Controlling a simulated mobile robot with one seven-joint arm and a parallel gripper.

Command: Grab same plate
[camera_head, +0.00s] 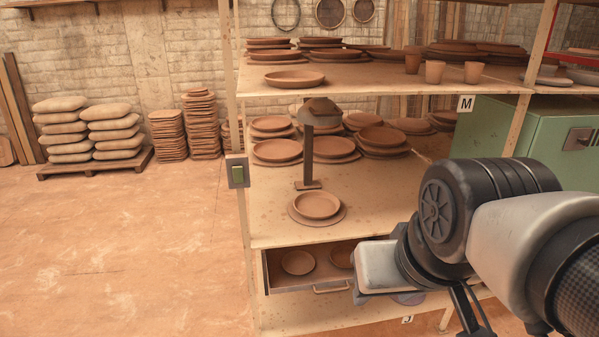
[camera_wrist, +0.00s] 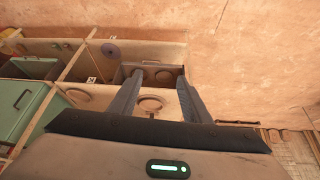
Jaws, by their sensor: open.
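A round terracotta plate (camera_head: 316,205) lies on a wider flat disc (camera_head: 338,216) at the front of the middle shelf. It shows between my fingers in the wrist view (camera_wrist: 150,103). Below it, an open drawer (camera_head: 285,286) holds a plate (camera_head: 298,262) and a second one (camera_head: 341,256) partly hidden by my wrist. The drawer also shows in the wrist view (camera_wrist: 150,67). My gripper (camera_wrist: 160,76) is open and empty, apart from the plates. Its fingers are hidden in the head view.
Stacked plates (camera_head: 382,138) fill the shelf's back, and a post with a cap (camera_head: 308,150) stands behind the front plate. A green cabinet (camera_head: 500,140) is at right. Sacks (camera_head: 113,125) and tile stacks (camera_head: 201,125) stand at left. The left floor is clear.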

